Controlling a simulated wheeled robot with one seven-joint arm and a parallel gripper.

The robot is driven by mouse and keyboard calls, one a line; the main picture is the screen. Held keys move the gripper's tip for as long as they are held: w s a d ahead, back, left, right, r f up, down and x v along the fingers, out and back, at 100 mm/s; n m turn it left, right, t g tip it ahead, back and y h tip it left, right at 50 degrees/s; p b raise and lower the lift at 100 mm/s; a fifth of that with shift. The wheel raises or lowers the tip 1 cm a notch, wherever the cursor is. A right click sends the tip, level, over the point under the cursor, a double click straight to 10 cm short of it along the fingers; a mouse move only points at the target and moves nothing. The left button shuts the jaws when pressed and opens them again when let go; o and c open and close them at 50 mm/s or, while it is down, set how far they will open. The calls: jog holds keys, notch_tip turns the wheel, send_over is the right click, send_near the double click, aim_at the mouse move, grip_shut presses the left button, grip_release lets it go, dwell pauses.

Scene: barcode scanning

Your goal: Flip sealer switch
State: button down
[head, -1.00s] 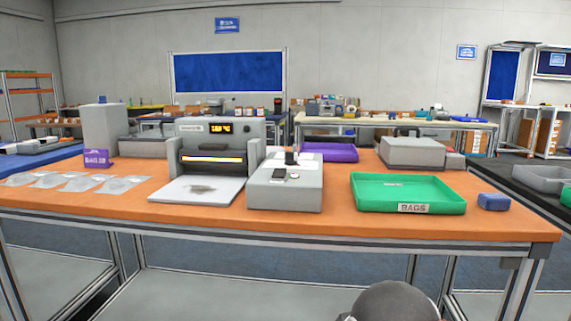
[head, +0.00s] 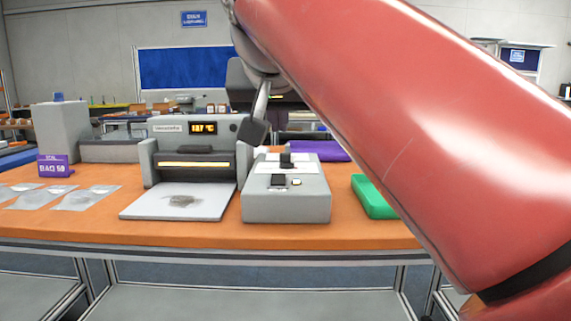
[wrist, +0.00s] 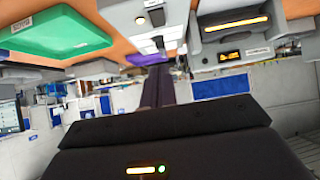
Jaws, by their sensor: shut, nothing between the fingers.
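The sealer (head: 192,150) is a grey machine with a lit display and a glowing slot, standing on the orange table. To its right is a grey control box (head: 286,207) with a black rocker switch (head: 278,181), a small light button (head: 297,182) and a dark upright lever (head: 286,160). I cannot tell which of these is the sealer switch. My gripper (head: 253,131) is shut and empty, in the air above and to the left of the box's back part. In the wrist view, its dark fingers (wrist: 158,88) point toward the box, apart from it.
My red arm covers the right of the head view. A purple tray (head: 320,150) lies behind the box. Clear bags (head: 86,198) lie at the left.

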jog(key=shift+r, duration=0.2)
jog(key=shift+w, duration=0.1)
jog(key=b, duration=0.1)
send_over(281, 176)
jog(key=s, duration=0.2)
notch_tip(281, 176, down, 6)
jog(key=shift+s+f, duration=0.15)
jog(key=shift+f, duration=0.05)
notch_tip(281, 176, down, 2)
jog(key=shift+f+b, duration=0.2)
jog(key=shift+b, duration=0.3)
jog(key=shift+f, duration=0.65)
jog(key=shift+w+f, duration=0.25)
jog(key=shift+w, duration=0.2)
jog(key=shift+w+r+p, duration=0.25)
jog(key=shift+w+p, duration=0.2)
jog(key=shift+w, duration=0.2)
